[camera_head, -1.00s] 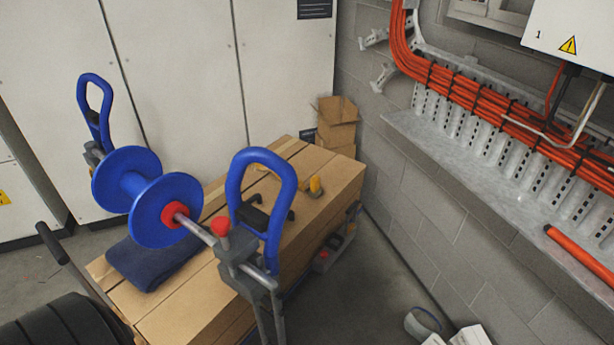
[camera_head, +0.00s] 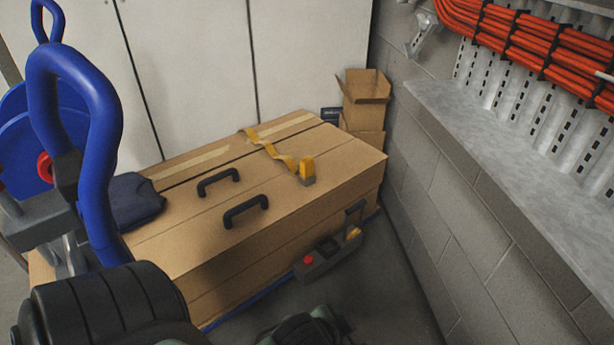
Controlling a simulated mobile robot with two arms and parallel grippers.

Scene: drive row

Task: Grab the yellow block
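The yellow block (camera_head: 307,167) is small and upright, with a grey lower part. It stands on top of a long cardboard box (camera_head: 204,236), towards the box's right end. A yellow strap (camera_head: 268,149) lies on the box just behind and left of it. Nothing covers the block. Neither of my grippers can be made out in this view.
Two black handles (camera_head: 246,211) and a dark folded cloth (camera_head: 133,200) are on the box. A blue hoop-handled stand (camera_head: 92,130) and a black ribbed object (camera_head: 105,310) fill the left. A grey toolbox (camera_head: 328,258) is in front. A block wall (camera_head: 440,170) bounds the right.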

